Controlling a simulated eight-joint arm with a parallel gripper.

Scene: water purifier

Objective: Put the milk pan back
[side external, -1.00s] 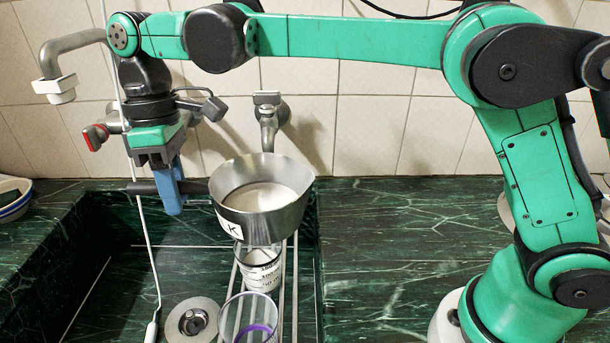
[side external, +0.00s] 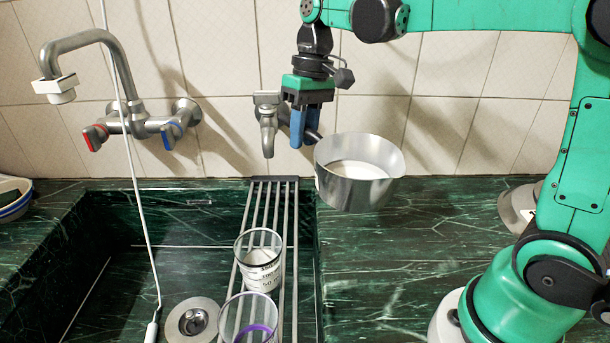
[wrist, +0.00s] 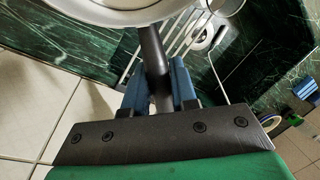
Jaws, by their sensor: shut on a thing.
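The milk pan (side external: 362,188) is a steel pan with white liquid in it. It hangs in the air, roughly level, over the counter just right of the sink. My gripper (side external: 303,135) is shut on the pan's dark handle, with the pan out to its right. In the wrist view the blue fingers (wrist: 160,92) sit on both sides of the handle (wrist: 154,60), and part of the pan's pale rim (wrist: 115,12) shows at the top edge.
A metal rack (side external: 262,210) lies across the sink (side external: 135,245). Two glasses stand on it, one with white contents (side external: 260,268) and one with a purple bottom (side external: 249,325). Wall taps (side external: 140,122) are behind. The green counter (side external: 420,250) right of the sink is largely clear.

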